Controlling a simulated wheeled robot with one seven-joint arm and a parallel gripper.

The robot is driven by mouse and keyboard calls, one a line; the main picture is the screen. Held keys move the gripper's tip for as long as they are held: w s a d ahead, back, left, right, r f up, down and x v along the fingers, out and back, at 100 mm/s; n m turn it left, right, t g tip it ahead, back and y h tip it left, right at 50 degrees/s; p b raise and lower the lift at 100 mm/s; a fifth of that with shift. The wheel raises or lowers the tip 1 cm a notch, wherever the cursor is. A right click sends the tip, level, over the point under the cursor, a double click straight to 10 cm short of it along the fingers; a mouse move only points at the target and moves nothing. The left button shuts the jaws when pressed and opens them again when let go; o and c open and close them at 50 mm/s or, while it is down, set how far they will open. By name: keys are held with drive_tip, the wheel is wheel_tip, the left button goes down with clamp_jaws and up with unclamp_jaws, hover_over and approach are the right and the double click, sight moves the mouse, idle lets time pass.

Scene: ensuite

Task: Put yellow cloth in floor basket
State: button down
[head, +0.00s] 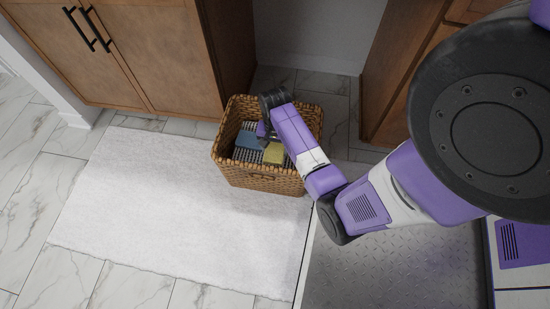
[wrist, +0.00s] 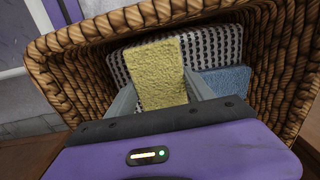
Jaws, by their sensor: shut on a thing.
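The yellow cloth (wrist: 157,72) is between the two fingers of my gripper (wrist: 160,98) in the wrist view, with a finger against each side. My gripper is shut on it. In the head view the yellow cloth (head: 273,153) shows inside the opening of the wicker floor basket (head: 262,179), beside my gripper's end. The basket's woven wall (wrist: 67,72) surrounds the cloth in the wrist view. I cannot tell whether the cloth touches what lies beneath it. My arm hides part of the basket's right side in the head view.
A blue cloth (wrist: 227,82) and a black-and-white patterned cloth (wrist: 216,42) lie in the basket. The basket stands by a white rug (head: 170,205), between wooden cabinets on the left (head: 150,50) and right (head: 395,75). The rug is clear.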

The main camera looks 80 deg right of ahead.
sight(275, 148)
drive_tip(key=shift+f+b, duration=1.15)
drive_tip(key=shift+f, duration=1.2)
drive_tip(key=shift+f, duration=0.15)
drive_tip(key=shift+c, duration=1.9)
unclamp_jaws()
wheel_tip(275, 148, up, 12)
drive_tip(key=p, duration=0.6)
drive_tip(key=a+n, duration=0.1)
drive_tip(key=a, duration=0.1)
drive_tip(key=a+f+n+t+h, duration=0.1)
drive_tip(key=a, duration=0.1)
drive_tip(key=a+f+n+t+h, duration=0.1)
drive_tip(key=a+n, duration=0.1)
drive_tip(key=shift+s+a+f, duration=0.15)
drive_tip(key=shift+s+a, duration=0.2)
drive_tip(key=s+a+r+n+t+h, duration=0.15)
drive_tip(key=a+r+n+t, duration=0.3)
drive_tip(key=a, duration=0.45)
drive_tip(key=s+a+r+n+t+y, duration=0.1)
drive_tip(key=s+a+r+n+t, duration=0.2)
drive_tip(key=a+r, duration=0.4)
drive_tip(key=s+a+r+n+t+y, duration=0.2)
drive_tip(key=a+r+n+t, duration=0.3)
drive_tip(key=r, duration=1.4)
drive_tip(key=shift+s+a+n, duration=0.35)
drive_tip(key=shift+s+a, duration=0.3)
drive_tip(key=shift+a, duration=0.2)
